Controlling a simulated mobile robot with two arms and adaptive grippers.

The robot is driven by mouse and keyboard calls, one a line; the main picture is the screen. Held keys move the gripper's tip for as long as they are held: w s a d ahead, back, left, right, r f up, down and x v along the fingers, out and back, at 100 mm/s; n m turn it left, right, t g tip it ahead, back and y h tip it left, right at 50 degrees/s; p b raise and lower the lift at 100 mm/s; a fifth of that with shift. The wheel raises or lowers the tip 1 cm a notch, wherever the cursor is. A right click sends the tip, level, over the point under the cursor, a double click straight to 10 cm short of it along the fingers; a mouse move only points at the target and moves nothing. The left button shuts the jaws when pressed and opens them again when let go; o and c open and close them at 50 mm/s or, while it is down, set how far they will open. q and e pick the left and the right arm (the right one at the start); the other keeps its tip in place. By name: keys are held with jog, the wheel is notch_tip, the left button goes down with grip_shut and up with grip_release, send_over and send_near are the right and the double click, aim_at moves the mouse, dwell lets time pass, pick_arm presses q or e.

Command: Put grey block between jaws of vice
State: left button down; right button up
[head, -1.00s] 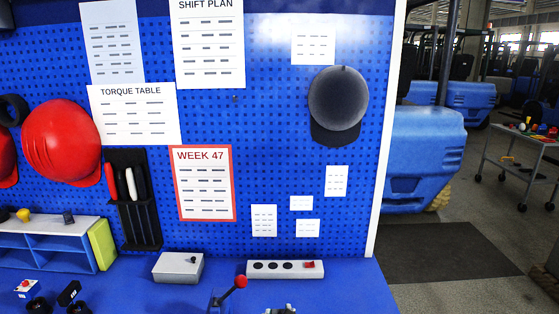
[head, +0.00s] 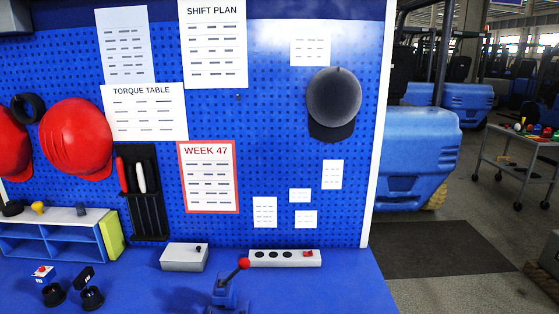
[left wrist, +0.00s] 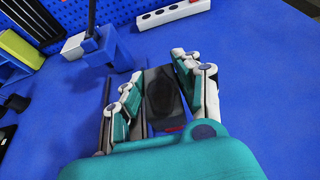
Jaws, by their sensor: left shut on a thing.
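My left gripper (left wrist: 160,88) is in the left wrist view, its teal and white fingers on both sides of a dark grey block (left wrist: 162,104). The block has a darker oval on its face, and its lower end is partly hidden by the gripper. The block is above or on the blue bench; I cannot tell which. A blue fixture with a red-knobbed lever (head: 228,291) stands at the bottom of the head view. A blue fixture (left wrist: 104,48) also shows upper left in the left wrist view. No vice jaws can be made out clearly. Neither gripper shows in the head view.
A white power strip (head: 284,258) and a grey box (head: 185,257) stand along the back of the bench by the pegboard (head: 270,110). A blue shelf unit (head: 52,243) and black-based controls (head: 90,297) are at the left. The bench right of the lever is clear.

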pick_arm(q)
jog(key=s+a+r, duration=0.4)
jog(key=a, duration=0.3)
jog(key=s+a+r, duration=0.4)
jog(key=a+r, duration=0.1)
jog(key=a, duration=0.2)
jog(key=shift+s+a, duration=0.4)
